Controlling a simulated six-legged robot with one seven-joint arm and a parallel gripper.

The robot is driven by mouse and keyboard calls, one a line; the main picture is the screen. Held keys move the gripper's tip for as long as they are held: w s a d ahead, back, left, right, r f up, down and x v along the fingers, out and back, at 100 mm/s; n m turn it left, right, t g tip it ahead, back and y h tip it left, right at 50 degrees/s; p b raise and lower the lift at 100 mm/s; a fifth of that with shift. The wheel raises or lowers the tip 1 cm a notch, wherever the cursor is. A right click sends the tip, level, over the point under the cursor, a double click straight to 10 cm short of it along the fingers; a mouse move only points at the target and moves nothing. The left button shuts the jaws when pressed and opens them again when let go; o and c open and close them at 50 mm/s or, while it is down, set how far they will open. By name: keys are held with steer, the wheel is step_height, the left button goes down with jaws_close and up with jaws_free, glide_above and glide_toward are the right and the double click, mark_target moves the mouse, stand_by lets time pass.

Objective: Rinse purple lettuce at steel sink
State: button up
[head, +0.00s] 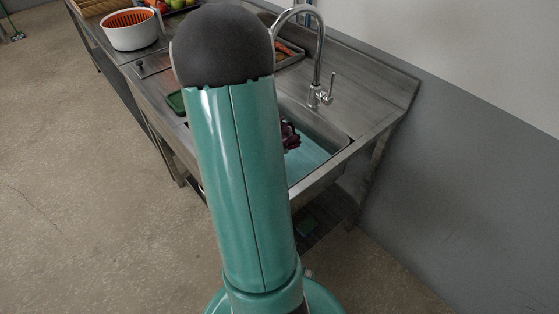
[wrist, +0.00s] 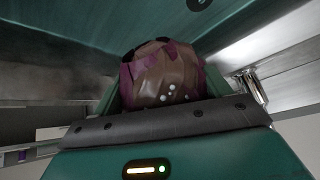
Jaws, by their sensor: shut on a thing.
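The purple lettuce (wrist: 165,78) shows brown and purple with small pale specks in the wrist view. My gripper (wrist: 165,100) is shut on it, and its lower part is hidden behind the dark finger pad. In the head view a small dark purple piece of the lettuce (head: 290,135) shows at the basin of the steel sink (head: 345,148), beside my arm. My gripper is hidden there by my arm. The steel faucet (head: 318,60) arches over the basin from the back edge. I cannot tell whether water is running or whether the lettuce touches the basin.
A white bowl with an orange insert (head: 132,28) stands on the counter at upper left, with colourful produce (head: 175,4) behind it. A tray (head: 288,52) lies behind the sink. A grey wall (head: 480,150) stands at right. The floor (head: 80,170) at left is clear.

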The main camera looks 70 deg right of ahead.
steer(key=shift+r, duration=4.15)
steer(key=shift+r, duration=0.15)
steer(key=shift+r, duration=1.85)
